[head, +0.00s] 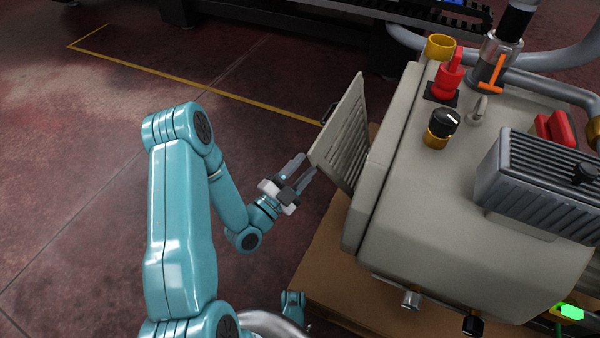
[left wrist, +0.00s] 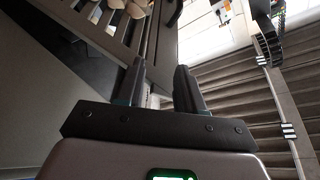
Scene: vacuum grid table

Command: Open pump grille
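The pump grille (head: 347,132) is a grey slatted panel on the left side of the beige pump housing (head: 425,190). It stands swung out at an angle from the housing, with a dark handle (head: 329,113) on its outer face. My left gripper (head: 308,163) is at the grille's lower near edge. In the left wrist view its two fingers (left wrist: 160,66) are apart, and the slatted grille (left wrist: 112,22) shows at upper left with its edge near the gap. I cannot tell whether the fingers touch it. My right gripper is not in view.
The pump sits on a brown base (head: 325,262). On its top are a red valve handle (head: 452,72), a black-and-yellow knob (head: 442,127) and a ribbed grey block (head: 535,175). The red floor (head: 90,150) left of the grille is open, with a yellow line (head: 265,104).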

